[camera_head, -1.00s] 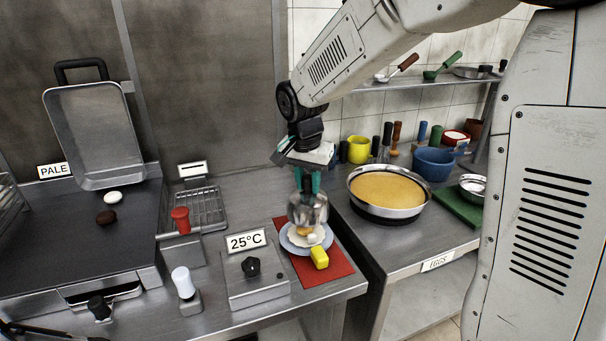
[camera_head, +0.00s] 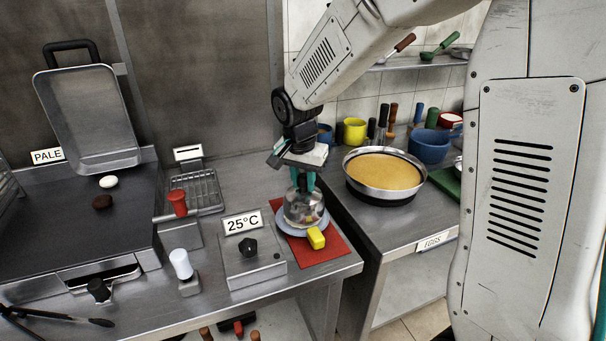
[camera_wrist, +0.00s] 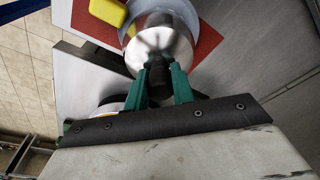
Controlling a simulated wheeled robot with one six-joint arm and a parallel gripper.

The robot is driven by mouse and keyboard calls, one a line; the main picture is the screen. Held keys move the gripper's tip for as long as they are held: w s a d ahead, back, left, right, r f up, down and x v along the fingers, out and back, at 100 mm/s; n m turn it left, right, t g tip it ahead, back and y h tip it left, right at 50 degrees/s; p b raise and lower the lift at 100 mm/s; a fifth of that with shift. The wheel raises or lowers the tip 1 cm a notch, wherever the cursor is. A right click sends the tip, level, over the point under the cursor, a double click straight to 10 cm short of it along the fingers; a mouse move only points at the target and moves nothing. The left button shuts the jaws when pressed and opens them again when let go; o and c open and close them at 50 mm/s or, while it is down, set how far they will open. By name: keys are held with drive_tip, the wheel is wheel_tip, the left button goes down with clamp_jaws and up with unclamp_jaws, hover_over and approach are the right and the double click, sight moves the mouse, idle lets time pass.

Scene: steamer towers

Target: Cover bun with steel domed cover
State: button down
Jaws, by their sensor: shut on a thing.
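The steel domed cover (camera_head: 304,209) is shiny, with a dark knob on top. My gripper (camera_head: 304,182), with teal fingers, is shut on that knob from above. The dome sits low over the pale blue plate (camera_head: 289,229), upright, and hides the middle of the plate. The bun is not visible now; I cannot tell whether the rim touches the plate. In the wrist view the dome (camera_wrist: 160,48) lies between and beyond my fingertips (camera_wrist: 161,72), over the plate (camera_wrist: 131,33).
The plate stands on a red mat (camera_head: 318,251), with a yellow block (camera_head: 316,238) at its front edge. The 25°C control box (camera_head: 249,261) stands close on the left. A pan of yellow batter (camera_head: 384,172) is on the right counter. A griddle (camera_head: 80,240) is far left.

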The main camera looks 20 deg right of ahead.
drive_tip(key=shift+f, duration=0.55)
idle(0.6)
drive_tip(key=c, duration=1.1)
unclamp_jaws()
drive_tip(key=shift+r, duration=0.1)
drive_tip(key=r, duration=0.7)
drive_tip(key=shift+s+a+r, duration=0.3)
drive_tip(key=shift+s+a, duration=0.1)
